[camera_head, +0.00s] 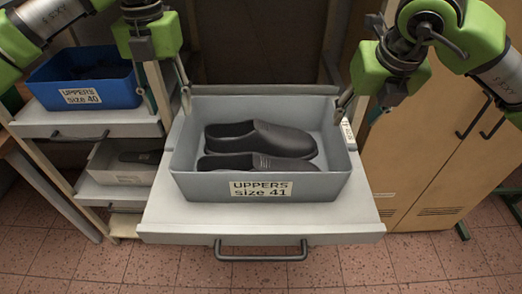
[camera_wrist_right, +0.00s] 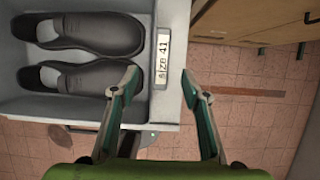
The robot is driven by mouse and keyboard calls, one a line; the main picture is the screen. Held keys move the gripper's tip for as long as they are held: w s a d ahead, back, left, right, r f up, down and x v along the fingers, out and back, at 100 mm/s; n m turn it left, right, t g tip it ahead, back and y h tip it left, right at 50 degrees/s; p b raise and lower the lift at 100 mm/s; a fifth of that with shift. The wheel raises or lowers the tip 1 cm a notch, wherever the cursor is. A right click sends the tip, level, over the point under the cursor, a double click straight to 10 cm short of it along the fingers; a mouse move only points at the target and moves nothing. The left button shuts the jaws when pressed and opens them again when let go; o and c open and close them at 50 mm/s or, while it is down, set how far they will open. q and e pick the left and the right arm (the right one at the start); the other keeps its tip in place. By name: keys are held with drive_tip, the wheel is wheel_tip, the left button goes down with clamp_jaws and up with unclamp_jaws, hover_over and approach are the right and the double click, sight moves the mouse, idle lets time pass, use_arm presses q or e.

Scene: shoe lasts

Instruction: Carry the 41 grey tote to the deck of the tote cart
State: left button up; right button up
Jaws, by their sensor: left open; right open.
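The grey tote (camera_head: 318,186) labelled "UPPERS size 41" stands on a pulled-out light grey shelf (camera_head: 165,222). Two dark shoe uppers (camera_head: 265,140) lie in it. My left gripper (camera_head: 186,108) is at the tote's left wall, fingers pointing down. Its fingers look apart, with nothing seen between them. My right gripper (camera_head: 343,108) is at the tote's right wall, near the size label there. In the right wrist view my right gripper (camera_wrist_right: 160,80) is open, with the tote's wall edge and its label (camera_wrist_right: 163,58) just beyond the fingertips. I cannot tell whether either gripper touches the tote. The tote cart is not identifiable.
A blue tote (camera_head: 125,92) labelled "UPPERS size 40" sits on a shelf at the left. A pale tote (camera_head: 108,165) sits below it. A wooden cabinet (camera_head: 415,150) stands close on the right. Tiled floor (camera_head: 350,270) shows in front.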

sight(177, 130)
use_arm(q)
wheel_tip(177, 130, down, 9)
drive_tip(key=shift+s+r, duration=0.1)
use_arm(e)
drive_tip(key=x, duration=0.8)
drive_tip(key=shift+w+f, duration=0.1)
drive_tip(key=shift+f, duration=0.3)
use_arm(q)
clamp_jaws()
use_arm(e)
clamp_jaws()
